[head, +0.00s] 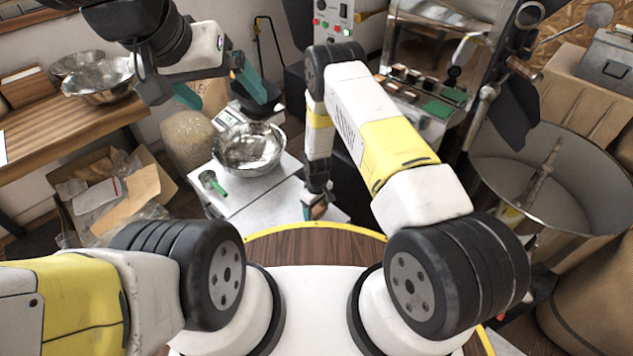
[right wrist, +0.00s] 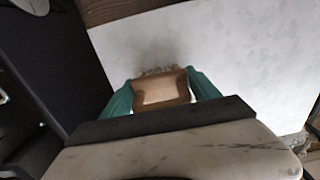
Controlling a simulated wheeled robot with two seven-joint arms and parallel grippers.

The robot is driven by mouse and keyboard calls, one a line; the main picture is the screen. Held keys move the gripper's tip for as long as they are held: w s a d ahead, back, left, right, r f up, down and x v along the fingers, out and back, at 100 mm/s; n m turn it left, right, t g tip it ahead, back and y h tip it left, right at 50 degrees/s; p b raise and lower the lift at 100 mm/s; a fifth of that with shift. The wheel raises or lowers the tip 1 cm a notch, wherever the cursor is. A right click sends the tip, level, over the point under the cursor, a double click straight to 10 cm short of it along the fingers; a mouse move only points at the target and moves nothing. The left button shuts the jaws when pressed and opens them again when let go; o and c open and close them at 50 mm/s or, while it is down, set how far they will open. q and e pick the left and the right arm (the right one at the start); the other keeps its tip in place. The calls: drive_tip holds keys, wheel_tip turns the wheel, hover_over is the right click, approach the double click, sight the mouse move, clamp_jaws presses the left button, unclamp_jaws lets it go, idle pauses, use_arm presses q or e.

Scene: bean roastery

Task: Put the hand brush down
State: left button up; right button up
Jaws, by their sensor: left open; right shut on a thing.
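The hand brush (right wrist: 160,90) shows in the right wrist view as a pale wooden block with a darker wooden edge and bristles at its far end. My right gripper (right wrist: 162,92) is shut on it, with a teal finger on each side. In the head view my right gripper (head: 316,208) points down at the front right part of the white table (head: 252,200), and the brush is mostly hidden there. A soft shadow lies on the white surface beyond the bristles; I cannot tell if they touch. My left gripper (head: 222,90) is open and empty, raised at upper left.
A steel bowl (head: 250,150) and a green-handled tool (head: 214,184) are on the white table. A scale (head: 228,120) is behind the bowl. A large metal drum (head: 590,180) stands at right. A cardboard box (head: 130,205) of packaging is at left, near a wooden bench (head: 60,140).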

drive_tip(key=shift+f, duration=0.1)
drive_tip(key=o, duration=1.6)
drive_tip(key=shift+c, duration=0.2)
